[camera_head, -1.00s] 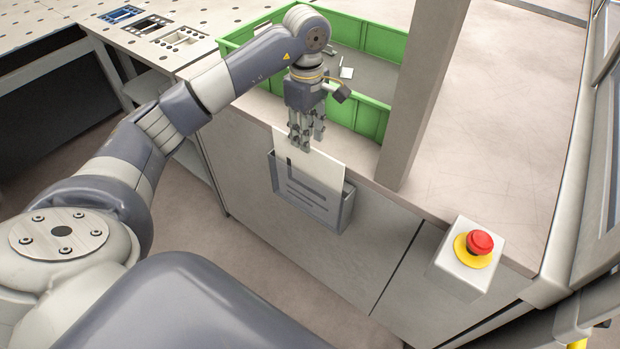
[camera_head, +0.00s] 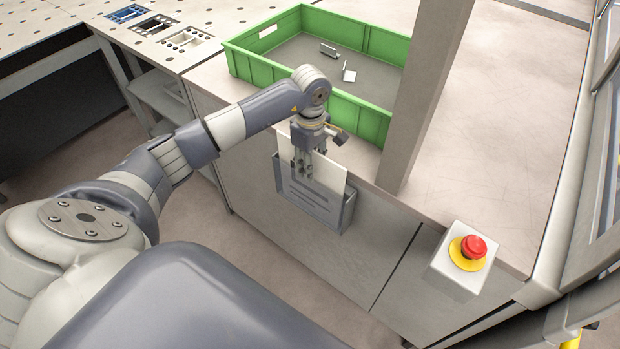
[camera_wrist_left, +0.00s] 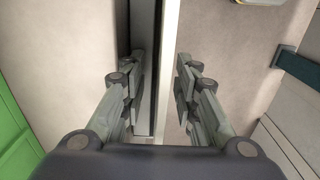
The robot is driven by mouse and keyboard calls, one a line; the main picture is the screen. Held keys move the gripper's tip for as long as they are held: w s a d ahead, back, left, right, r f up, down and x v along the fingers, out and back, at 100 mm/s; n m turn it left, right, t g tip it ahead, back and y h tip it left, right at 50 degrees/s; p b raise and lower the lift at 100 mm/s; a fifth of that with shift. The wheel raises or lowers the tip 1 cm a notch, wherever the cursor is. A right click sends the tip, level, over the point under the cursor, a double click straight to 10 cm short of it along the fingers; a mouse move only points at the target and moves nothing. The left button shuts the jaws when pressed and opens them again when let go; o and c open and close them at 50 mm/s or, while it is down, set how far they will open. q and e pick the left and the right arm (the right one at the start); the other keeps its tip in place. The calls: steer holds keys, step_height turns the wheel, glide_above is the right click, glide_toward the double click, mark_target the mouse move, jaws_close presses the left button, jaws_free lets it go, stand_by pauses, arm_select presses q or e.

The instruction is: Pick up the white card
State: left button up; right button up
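The white card (camera_head: 331,172) stands upright in a grey holder (camera_head: 322,213) on the front of the cabinet, its upper part above the holder's rim. My left gripper (camera_head: 302,170) points down at the card's top edge in the head view, with fingers in front of part of the card. In the left wrist view my left gripper (camera_wrist_left: 160,82) is open. A thin pale upright strip, seemingly the card's edge (camera_wrist_left: 168,60), runs between the fingers with gaps beside it. The card's lower part is hidden in the holder. My right gripper is not in view.
A green crate (camera_head: 372,118) with small metal parts sits on the counter behind the gripper. A grey post (camera_head: 425,95) rises just right of the card. A box with a red emergency button (camera_head: 473,246) stands at the lower right. The counter right of the post is clear.

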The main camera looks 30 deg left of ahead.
arm_select(q)
jaws_close()
step_height(320, 180, up, 12)
steer(key=b, duration=0.3)
steer(key=shift+f, duration=0.25)
step_height(320, 180, up, 17)
steer(key=p, duration=0.1)
steer(key=shift+f+p, duration=0.2)
steer(key=shift+p, duration=0.15)
steer(key=shift+f, duration=0.1)
